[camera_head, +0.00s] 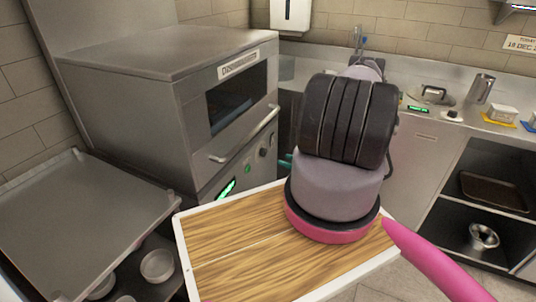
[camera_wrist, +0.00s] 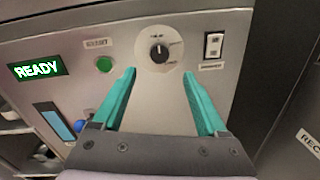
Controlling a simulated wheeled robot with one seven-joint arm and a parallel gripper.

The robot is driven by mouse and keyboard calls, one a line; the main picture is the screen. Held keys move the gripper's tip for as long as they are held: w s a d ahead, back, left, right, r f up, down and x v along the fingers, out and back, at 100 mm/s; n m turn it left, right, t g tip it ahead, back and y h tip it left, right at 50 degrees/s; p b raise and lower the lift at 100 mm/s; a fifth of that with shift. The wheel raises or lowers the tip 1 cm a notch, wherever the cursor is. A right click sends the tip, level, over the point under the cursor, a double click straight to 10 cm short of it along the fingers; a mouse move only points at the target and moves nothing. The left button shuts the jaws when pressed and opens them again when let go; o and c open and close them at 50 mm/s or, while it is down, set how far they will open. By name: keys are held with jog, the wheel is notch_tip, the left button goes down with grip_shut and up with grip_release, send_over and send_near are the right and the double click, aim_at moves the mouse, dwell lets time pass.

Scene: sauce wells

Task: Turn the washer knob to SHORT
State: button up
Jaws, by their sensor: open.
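The washer (camera_head: 150,100) is a steel box with a dark window and a bar handle, at the left in the head view. Its knob (camera_wrist: 159,53) is a small black dial on a pale round plate in the wrist view, with a light pointer aimed roughly upward. The labels around the knob are too small to read. My gripper (camera_wrist: 159,78) is open, with teal fingers on either side below the knob and nothing between them. The fingers look apart from the knob. In the head view my arm hides most of the gripper.
A green button (camera_wrist: 104,64), a lit READY display (camera_wrist: 36,69) and a rocker switch (camera_wrist: 213,45) surround the knob. The washer's bar handle (camera_head: 245,135) juts out above the panel. A steel counter (camera_head: 80,215) stands at the left. Shelves (camera_head: 485,200) stand at the right.

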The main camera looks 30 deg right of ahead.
aim_at(266, 152)
jog(key=x, duration=0.9)
grip_shut()
jog(key=m, duration=0.7)
jog(key=m+g, duration=0.1)
jog(key=m, duration=0.5)
jog(key=shift+w+d, duration=0.1)
dwell(0.6)
